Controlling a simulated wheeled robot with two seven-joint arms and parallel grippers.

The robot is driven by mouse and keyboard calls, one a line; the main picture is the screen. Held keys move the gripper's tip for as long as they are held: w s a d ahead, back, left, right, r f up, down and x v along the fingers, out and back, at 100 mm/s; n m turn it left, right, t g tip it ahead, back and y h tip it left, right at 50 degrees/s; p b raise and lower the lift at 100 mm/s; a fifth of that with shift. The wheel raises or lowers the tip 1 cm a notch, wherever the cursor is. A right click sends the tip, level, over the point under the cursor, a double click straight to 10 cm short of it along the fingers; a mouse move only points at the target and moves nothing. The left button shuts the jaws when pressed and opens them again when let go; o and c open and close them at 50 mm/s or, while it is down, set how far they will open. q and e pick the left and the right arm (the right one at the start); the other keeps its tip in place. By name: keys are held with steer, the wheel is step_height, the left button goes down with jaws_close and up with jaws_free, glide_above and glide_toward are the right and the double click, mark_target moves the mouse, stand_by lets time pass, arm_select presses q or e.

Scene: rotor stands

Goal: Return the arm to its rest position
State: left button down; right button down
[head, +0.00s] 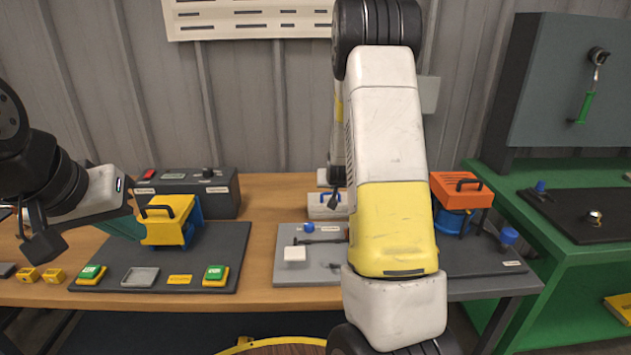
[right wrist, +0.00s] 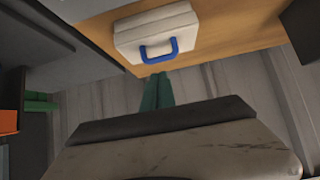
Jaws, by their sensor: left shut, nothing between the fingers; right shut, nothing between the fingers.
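My left gripper (head: 124,226) shows at the left of the head view, its teal fingers beside the yellow handled unit (head: 166,226). The fingers overlap the left edge of the dark mat in the picture; I cannot tell whether they touch anything. My right arm (head: 390,150) fills the middle of the head view and hides part of the table. The right gripper (right wrist: 158,92) shows in the right wrist view as teal fingers together, empty, pointing toward a white case (right wrist: 157,32) with a blue handle. That case also shows in the head view (head: 322,211).
A wooden table (head: 262,205) carries a dark mat (head: 236,250), a grey control box (head: 222,188), a grey board (head: 287,270) and an orange handled unit (head: 460,190) on a blue stand. A green bench (head: 560,262) stands at the right. Green-topped buttons (head: 91,271) sit on the mat.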

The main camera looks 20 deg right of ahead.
steer(key=s+a, duration=0.2)
steer(key=s, duration=0.4)
steer(key=s+a+r+n+g+y, duration=0.1)
steer(key=s+a+r+y, duration=0.1)
steer(key=s+a+r, duration=0.4)
steer(key=s+a+r+y, duration=0.1)
steer(key=s+a+r, duration=0.25)
steer(key=r, duration=0.35)
steer(key=s+a+r+n+g+y, duration=0.1)
steer(key=s+a+r, duration=0.1)
steer(key=s, duration=0.8)
steer(key=s+a+r+n+g, duration=0.1)
steer(key=s+a+r, duration=0.2)
steer(key=s, duration=0.7)
steer(key=shift+s+r+n+g+y, duration=0.3)
steer(key=shift+r+n+y, duration=0.1)
steer(key=shift+r, duration=0.5)
steer(key=shift+w+a, duration=0.1)
